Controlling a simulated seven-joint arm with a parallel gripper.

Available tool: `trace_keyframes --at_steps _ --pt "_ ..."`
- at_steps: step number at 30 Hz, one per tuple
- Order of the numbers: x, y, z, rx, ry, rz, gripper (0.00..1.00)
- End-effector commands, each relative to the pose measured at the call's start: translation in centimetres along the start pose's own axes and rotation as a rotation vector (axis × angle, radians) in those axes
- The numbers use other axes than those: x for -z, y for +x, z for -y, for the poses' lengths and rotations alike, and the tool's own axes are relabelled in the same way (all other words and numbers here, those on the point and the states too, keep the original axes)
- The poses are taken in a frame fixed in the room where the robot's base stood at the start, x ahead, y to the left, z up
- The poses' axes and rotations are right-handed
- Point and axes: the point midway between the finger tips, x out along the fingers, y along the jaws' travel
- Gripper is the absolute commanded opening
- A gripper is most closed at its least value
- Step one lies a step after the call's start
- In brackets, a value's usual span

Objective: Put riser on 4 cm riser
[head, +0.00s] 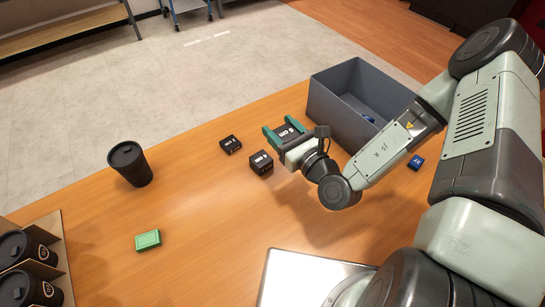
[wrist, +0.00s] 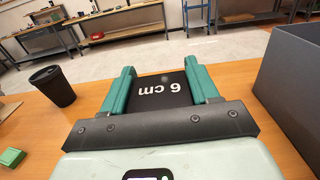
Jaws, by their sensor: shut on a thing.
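My gripper (head: 286,133) has its green fingers closed on the two sides of a black riser (head: 290,129). In the wrist view the riser (wrist: 162,91) reads "6 cm", upside down, between the fingertips (wrist: 160,88). Its lower part is hidden, so I cannot tell whether it touches the table. A black block (head: 261,162) with white print, likely the 4 cm riser, stands on the table just left of my gripper. A flatter black block (head: 230,145) lies farther left. Their print is too small to read surely. Neither block shows in the wrist view.
A grey open bin (head: 330,103) with a blue item inside stands right of the held riser. A black cup (head: 130,165), a green box (head: 147,240) and a blue block (head: 415,162) are on the wooden table (head: 200,210). A cardboard holder with dark cups stands at left.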

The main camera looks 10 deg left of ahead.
Motion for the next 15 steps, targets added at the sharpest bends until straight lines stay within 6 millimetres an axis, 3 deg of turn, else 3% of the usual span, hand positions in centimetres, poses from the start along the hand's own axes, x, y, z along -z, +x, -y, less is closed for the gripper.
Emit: trace_keyframes --at_steps 3,8,15 --pt "-1.4 3.3 -2.0 -0.002 0.002 0.006 0.10" --pt "-2.2 5.7 -3.6 0.005 0.010 0.004 0.10" --pt "1.7 6.0 -4.0 0.010 0.015 0.001 0.10"
